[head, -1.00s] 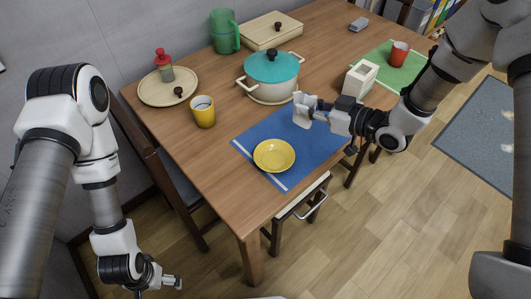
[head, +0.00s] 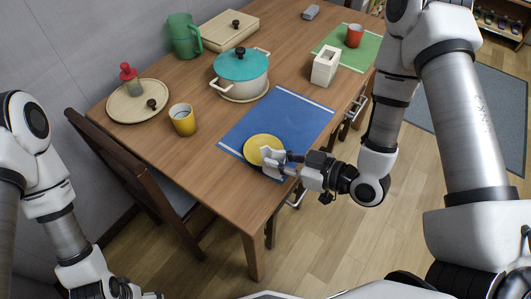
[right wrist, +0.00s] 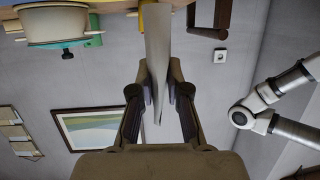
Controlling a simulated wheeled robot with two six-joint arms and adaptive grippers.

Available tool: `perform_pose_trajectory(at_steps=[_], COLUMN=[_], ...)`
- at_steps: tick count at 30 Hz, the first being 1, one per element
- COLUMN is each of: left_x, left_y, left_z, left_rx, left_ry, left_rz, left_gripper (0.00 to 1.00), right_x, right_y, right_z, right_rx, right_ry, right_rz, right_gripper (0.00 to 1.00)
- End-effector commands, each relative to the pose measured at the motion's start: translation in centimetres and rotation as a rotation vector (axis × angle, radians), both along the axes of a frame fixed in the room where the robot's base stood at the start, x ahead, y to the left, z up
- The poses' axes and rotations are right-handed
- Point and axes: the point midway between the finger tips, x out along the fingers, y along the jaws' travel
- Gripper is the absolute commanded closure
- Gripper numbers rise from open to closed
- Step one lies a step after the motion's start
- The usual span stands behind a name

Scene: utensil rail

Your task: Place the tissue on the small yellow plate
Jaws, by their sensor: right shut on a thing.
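The small yellow plate (head: 257,145) lies near the front end of the blue mat (head: 290,112). My right gripper (head: 277,162) is shut on a white tissue (head: 269,155), which is at the plate's right side and covers part of it in the head view. Whether the tissue touches the plate cannot be told. In the right wrist view the tissue (right wrist: 158,45) is pinched upright between the fingertips of my right gripper (right wrist: 160,88). My left gripper (head: 143,294) is at the bottom edge, mostly cut off, away from the table.
A white tissue box (head: 325,67) stands beyond the blue mat. A teal-lidded pot (head: 240,85), a yellow cup (head: 182,123) and a round board (head: 120,105) stand left of it. A red cup (head: 354,37) stands on the green mat. A chair (head: 120,165) is at the left edge.

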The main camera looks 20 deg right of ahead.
Motion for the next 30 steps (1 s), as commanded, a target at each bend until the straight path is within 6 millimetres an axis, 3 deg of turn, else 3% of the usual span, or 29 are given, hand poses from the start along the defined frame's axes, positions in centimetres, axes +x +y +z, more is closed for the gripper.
perform_pose_trajectory(at_steps=[1, 8, 10, 15, 22, 30], left_x=[0.0, 0.0, 0.0, 0.1, 0.0, 0.0], left_y=[0.0, 0.0, 0.0, 0.0, 0.0, 0.0], left_z=[-3.0, -8.9, -7.1, -6.8, -7.3, -7.3], left_rx=[0.0, 0.0, 0.0, 0.0, 0.0, 0.0], left_ry=[0.0, -0.001, 0.001, -0.001, -0.001, -0.001], left_rz=[0.0, 0.0, 0.0, 0.0, 0.0, 0.0], left_gripper=[0.04, 0.04, 0.04, 0.04, 0.04, 0.04], right_x=[1.1, 4.3, 6.2, 9.2, 9.5, 9.5], right_y=[-0.1, -0.2, -0.2, -0.3, -0.3, -0.3], right_z=[-1.5, -1.6, -0.4, -0.8, -4.2, -4.5], right_rx=[-0.001, -0.001, -0.004, -0.001, 0.0, 0.0], right_ry=[-0.012, -0.009, -0.004, 0.001, 0.006, 0.001], right_rz=[-0.001, -0.002, -0.001, -0.001, -0.001, -0.001], right_gripper=[1.0, 1.0, 1.0, 1.0, 1.0, 1.0])
